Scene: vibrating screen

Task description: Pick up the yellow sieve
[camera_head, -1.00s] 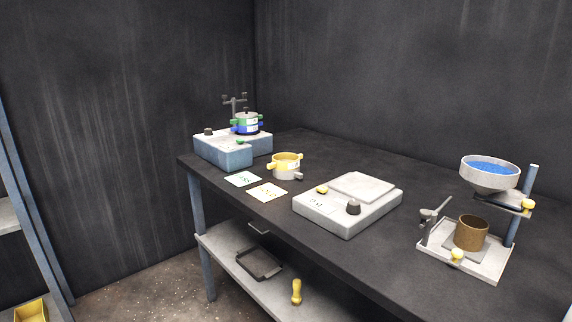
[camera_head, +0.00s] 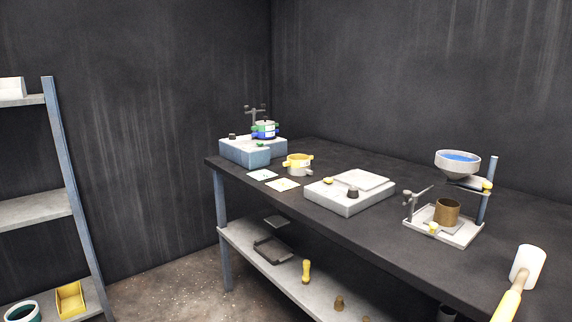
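The yellow sieve (camera_head: 298,160) is a short round ring with small side handles. It stands on the dark tabletop with a grey part under it, between the shaker and the scale. None of my grippers or arms shows in the head view, so nothing of mine is seen near the sieve.
The shaker (camera_head: 253,151) with a green and blue sieve stack (camera_head: 265,130) stands at the far left end of the dark table (camera_head: 400,237). A scale (camera_head: 350,195), a funnel stand (camera_head: 443,231) and a mallet (camera_head: 518,285) stand or lie to the right. A shelf (camera_head: 35,209) is at left.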

